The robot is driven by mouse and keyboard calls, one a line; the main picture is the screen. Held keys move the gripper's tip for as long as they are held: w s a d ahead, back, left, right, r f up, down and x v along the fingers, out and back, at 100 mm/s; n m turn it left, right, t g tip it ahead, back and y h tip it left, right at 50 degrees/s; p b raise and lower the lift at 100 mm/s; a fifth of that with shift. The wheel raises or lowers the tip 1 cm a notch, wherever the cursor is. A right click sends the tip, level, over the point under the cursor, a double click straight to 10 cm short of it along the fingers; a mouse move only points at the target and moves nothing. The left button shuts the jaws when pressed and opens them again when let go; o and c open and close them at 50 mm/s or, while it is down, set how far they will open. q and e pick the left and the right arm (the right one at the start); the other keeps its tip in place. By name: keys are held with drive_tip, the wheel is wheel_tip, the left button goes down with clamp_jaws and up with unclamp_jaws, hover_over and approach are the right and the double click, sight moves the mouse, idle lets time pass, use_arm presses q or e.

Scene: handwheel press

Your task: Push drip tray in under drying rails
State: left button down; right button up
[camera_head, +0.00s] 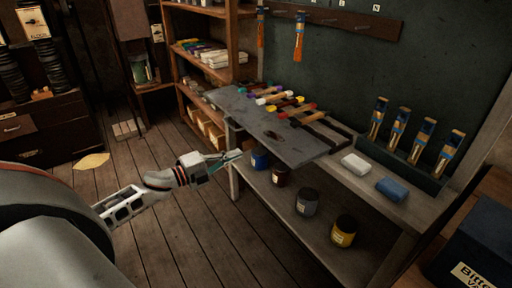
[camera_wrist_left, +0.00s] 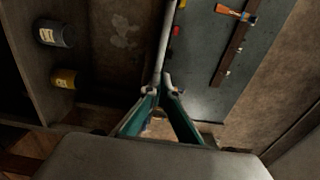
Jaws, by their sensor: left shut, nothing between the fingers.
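The drip tray (camera_head: 288,147) is a flat dark grey plate on the bench top, its near long edge sticking out over the bench front. Dark drying rails (camera_head: 325,133) show at its back right, with colour-handled tools (camera_head: 285,101) lying in a row along its far side. My left gripper (camera_head: 239,154) is shut and empty, at the near left part of the tray's front edge. The left wrist view shows the fingertips (camera_wrist_left: 172,88) close to a pale edge (camera_wrist_left: 163,50) seen nearly edge-on; I cannot tell if they touch. My right gripper is not in view.
Paint jars (camera_head: 307,202) stand on the lower shelf. A white block (camera_head: 355,164), a blue block (camera_head: 391,189) and a brush holder (camera_head: 425,172) sit right of the tray. Shelving (camera_head: 205,60) stands behind left. The wooden floor at front left is mostly free.

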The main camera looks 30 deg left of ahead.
sight(263, 143)
use_arm(q)
drive_tip(key=x, duration=0.7)
drive_tip(key=shift+w, duration=0.3)
drive_tip(key=shift+w+d, duration=0.3)
drive_tip(key=shift+w, duration=0.3)
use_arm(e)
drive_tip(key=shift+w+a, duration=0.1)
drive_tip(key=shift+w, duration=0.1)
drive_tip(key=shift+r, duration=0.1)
